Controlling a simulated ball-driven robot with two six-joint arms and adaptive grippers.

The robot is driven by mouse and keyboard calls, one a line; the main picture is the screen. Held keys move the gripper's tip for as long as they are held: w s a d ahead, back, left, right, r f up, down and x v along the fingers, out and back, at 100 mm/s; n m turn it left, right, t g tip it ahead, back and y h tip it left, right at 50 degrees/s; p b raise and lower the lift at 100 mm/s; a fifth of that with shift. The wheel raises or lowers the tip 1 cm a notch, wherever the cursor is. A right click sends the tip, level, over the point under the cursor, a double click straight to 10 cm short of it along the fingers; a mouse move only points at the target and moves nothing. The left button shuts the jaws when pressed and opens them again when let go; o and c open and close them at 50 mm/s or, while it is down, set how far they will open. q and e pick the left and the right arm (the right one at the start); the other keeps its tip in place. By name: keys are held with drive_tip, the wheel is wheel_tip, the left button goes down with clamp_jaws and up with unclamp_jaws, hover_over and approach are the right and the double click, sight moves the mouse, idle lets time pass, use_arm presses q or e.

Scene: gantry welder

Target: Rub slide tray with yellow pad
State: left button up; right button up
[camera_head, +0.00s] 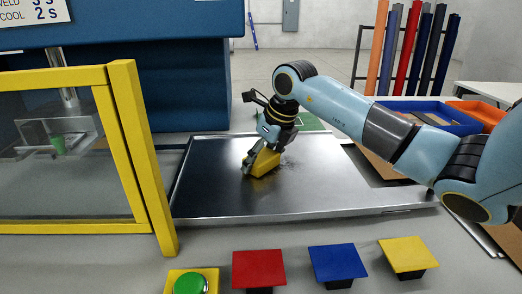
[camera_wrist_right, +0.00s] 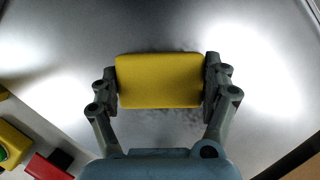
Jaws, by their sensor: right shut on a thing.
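The slide tray (camera_head: 222,190) is a wide flat grey metal plate on the table in the middle of the head view. A yellow pad (camera_head: 265,162) is on or just over the tray's middle. My right gripper (camera_head: 261,160) is shut on the pad. In the right wrist view the pad (camera_wrist_right: 160,80) sits between the two fingers (camera_wrist_right: 160,82), with the shiny tray (camera_wrist_right: 165,125) behind it. Dark smudges show on the tray around the pad. I cannot tell for sure whether the pad touches the tray. My left gripper is not in view.
A yellow-framed clear guard (camera_head: 140,150) stands left of the tray. Blue (camera_head: 440,115) and orange bins stand back right.

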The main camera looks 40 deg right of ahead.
sight(271, 167)
drive_tip(key=shift+s+a+f+p, duration=0.1)
drive_tip(key=shift+s+a+p, duration=0.3)
drive_tip(key=shift+s+a, duration=0.75)
drive_tip(key=shift+s+a+f+p, duration=0.1)
drive_tip(key=shift+s+a+p, duration=0.3)
drive_tip(key=shift+s+a, duration=0.75)
drive_tip(key=shift+s+d+r+p, duration=0.15)
drive_tip(key=shift+s+d+p, duration=0.25)
drive_tip(key=shift+s+d, duration=0.7)
drive_tip(key=shift+w+d+b, duration=0.95)
drive_tip(key=shift+w+d, duration=0.05)
drive_tip(key=shift+w, duration=0.25)
drive_tip(key=shift+w+d, duration=0.4)
drive_tip(key=w+d+b, duration=0.1)
drive_tip(key=w+b, duration=0.1)
drive_tip(key=b, duration=0.1)
drive_tip(key=shift+w+d, duration=0.15)
drive_tip(key=shift+d, duration=0.25)
drive_tip(key=shift+w+d+b, duration=0.25)
drive_tip(key=shift+w+b, duration=0.05)
